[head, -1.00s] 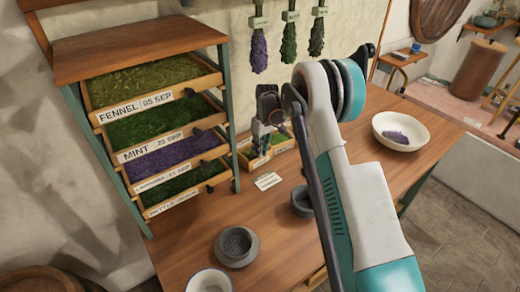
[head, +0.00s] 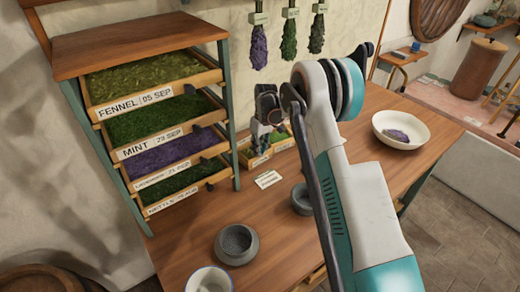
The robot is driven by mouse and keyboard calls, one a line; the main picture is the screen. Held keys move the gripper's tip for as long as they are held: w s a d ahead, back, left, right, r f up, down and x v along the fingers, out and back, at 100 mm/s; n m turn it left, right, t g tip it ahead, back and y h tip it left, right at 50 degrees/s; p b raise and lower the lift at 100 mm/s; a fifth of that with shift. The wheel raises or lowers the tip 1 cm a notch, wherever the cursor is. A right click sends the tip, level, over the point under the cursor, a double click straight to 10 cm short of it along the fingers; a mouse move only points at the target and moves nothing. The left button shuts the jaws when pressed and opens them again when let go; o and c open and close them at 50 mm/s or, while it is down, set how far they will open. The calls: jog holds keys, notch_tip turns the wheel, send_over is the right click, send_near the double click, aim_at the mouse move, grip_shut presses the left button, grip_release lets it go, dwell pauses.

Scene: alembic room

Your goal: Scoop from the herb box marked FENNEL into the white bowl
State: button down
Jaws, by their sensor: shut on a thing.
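The herb box marked FENNEL (head: 150,76), full of green-yellow herb, is the top drawer of a wooden rack at the left. The white bowl (head: 399,143) stands at the right of the table with a small purple heap (head: 397,135) in it. My gripper (head: 262,134) points down over a small divided box (head: 262,155) at the back of the table, right of the rack and well left of the bowl. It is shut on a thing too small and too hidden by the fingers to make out.
Below FENNEL sit boxes of mint (head: 150,119), purple lavender (head: 165,157) and nettle (head: 180,182). A grey mortar (head: 236,250), a dark cup (head: 301,203), a white cup (head: 209,283) and a card (head: 268,179) are on the table. Herb bunches (head: 289,40) hang behind.

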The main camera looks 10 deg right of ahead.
jog(key=shift+w+d+f, duration=0.1)
jog(key=shift+d+f, duration=0.05)
jog(key=shift+d, duration=0.1)
jog(key=shift+w+d, duration=0.25)
jog(key=shift+d, duration=0.35)
jog(key=shift+w+d, duration=0.2)
jog(key=shift+d, duration=0.4)
jog(key=shift+w+d+r, duration=0.15)
jog(key=shift+w+r, duration=0.05)
jog(key=shift+r, duration=0.6)
notch_tip(320, 180, up, 7)
jog(key=p, duration=0.3)
jog(key=shift+a, duration=0.25)
